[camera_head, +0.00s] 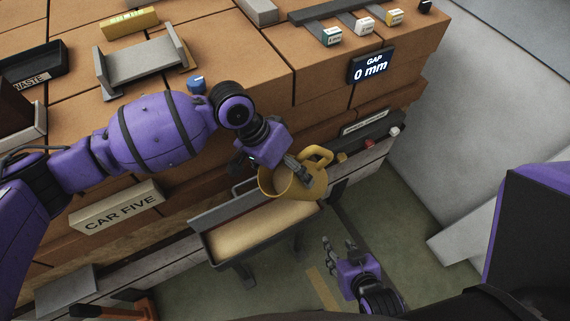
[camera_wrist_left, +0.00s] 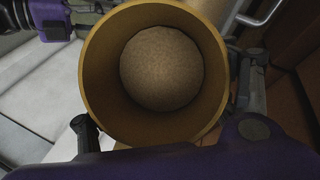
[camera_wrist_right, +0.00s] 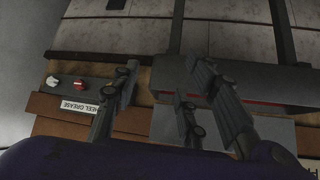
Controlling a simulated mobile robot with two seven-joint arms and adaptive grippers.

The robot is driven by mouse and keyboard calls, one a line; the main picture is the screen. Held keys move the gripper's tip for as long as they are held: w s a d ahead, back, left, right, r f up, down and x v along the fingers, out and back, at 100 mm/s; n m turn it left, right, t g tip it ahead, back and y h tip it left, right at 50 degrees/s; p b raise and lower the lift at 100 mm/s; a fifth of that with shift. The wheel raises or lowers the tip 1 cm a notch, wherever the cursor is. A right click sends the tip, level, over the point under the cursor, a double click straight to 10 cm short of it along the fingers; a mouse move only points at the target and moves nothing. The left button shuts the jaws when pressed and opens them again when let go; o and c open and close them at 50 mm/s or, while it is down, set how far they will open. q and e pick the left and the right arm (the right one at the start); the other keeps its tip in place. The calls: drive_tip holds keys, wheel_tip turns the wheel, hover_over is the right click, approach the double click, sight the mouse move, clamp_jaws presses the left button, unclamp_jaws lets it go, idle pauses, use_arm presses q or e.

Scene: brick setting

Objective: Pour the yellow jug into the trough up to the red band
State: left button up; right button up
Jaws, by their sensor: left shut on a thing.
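The yellow jug (camera_head: 312,184) is held by my left gripper (camera_head: 297,167), which is shut on it, above the trough's far right part. Its mouth faces up and left in the head view; the exact tilt is hard to tell. In the left wrist view the jug (camera_wrist_left: 97,75) holds brown grainy material (camera_wrist_left: 162,68) deep inside. No stream shows. The grey trough (camera_head: 225,216) has a tan, level-looking surface inside (camera_head: 262,231). A thin red band (camera_wrist_right: 262,102) shows along a grey wall in the right wrist view. My right gripper (camera_head: 340,262) is open and empty, right of the trough.
A brick structure (camera_head: 230,55) stands behind the trough, bearing a grey cradle (camera_head: 143,65), a blue knob (camera_head: 196,84), small labelled blocks (camera_head: 363,27) and a "GAP 0 mm" display (camera_head: 371,65). Green floor (camera_head: 390,225) is clear at right.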

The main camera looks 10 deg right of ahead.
use_arm(q)
wheel_tip(320, 180, up, 2)
drive_tip(key=g+y, duration=0.1)
drive_tip(key=y, duration=0.3)
drive_tip(key=n+y+p, duration=0.1)
drive_tip(key=y, duration=0.3)
drive_tip(key=shift+g, duration=0.4)
use_arm(e)
drive_tip(key=shift+w+r+t, duration=0.3)
drive_tip(key=shift+w+r, duration=0.85)
drive_tip(key=shift+r, duration=0.1)
